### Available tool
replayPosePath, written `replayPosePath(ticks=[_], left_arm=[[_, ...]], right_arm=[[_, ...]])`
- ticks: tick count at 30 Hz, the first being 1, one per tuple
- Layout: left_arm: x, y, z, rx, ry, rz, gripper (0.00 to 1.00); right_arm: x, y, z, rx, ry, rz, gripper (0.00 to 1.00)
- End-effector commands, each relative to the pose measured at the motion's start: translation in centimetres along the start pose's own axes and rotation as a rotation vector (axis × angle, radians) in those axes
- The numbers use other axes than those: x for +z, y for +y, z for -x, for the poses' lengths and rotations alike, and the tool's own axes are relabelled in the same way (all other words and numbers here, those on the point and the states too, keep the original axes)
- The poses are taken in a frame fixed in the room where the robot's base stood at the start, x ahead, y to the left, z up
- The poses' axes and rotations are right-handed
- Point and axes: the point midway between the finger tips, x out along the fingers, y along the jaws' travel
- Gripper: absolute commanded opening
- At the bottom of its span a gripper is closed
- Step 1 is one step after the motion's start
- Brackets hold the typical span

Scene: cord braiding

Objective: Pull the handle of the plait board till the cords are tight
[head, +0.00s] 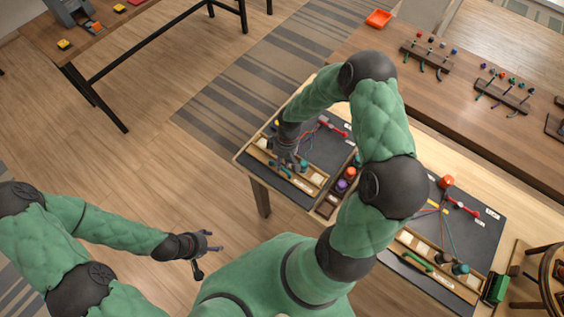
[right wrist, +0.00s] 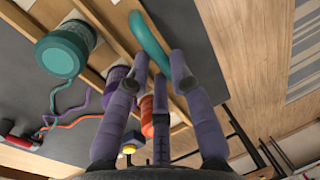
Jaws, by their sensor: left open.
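The left plait board (head: 318,150) lies on the table under my right arm. A curved teal handle (right wrist: 150,40) shows in the right wrist view, by the board's wooden rail. My right gripper (right wrist: 160,65) has one fingertip on each side of it; I cannot tell whether they press on it. In the head view my right gripper (head: 287,160) is low over the board's front left. Cords run from a red piece (right wrist: 20,140) towards teal (right wrist: 62,52), purple (right wrist: 115,76) and orange (right wrist: 147,112) bobbins. My left gripper (head: 207,245) is open and empty over the floor.
A second board (head: 465,225) with a green curved handle (head: 418,262) lies at the right. Orange and purple pots stand between the boards. Several cord racks (head: 425,58) stand on the back table. The floor around my left gripper is clear.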

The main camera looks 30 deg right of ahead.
Motion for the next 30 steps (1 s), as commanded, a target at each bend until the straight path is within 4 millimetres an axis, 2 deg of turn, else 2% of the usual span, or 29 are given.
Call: replayPosePath(ticks=[5,13,23,24,26,30], left_arm=[[0.0,0.0,0.0,0.000,0.000,0.000,0.60],[0.0,-0.1,-0.3,0.000,0.000,0.000,0.60],[0.0,-0.1,-0.3,0.000,0.000,0.000,0.60],[0.0,-0.1,-0.3,0.000,0.000,0.000,0.60],[0.0,-0.1,-0.3,0.000,0.000,0.000,0.60],[0.0,-0.1,-0.3,0.000,0.000,0.000,0.60]], right_arm=[[0.0,-0.3,-0.1,-0.001,-0.001,0.002,0.00],[-0.1,-4.4,-0.9,0.000,0.001,0.004,0.00],[0.0,-5.0,-1.0,-0.002,0.000,0.000,0.00],[0.0,-5.0,-1.0,-0.002,0.000,0.000,0.30],[0.0,-5.0,-1.0,-0.003,-0.001,0.000,0.46],[0.0,-5.0,-1.0,-0.002,-0.001,0.000,0.46]])
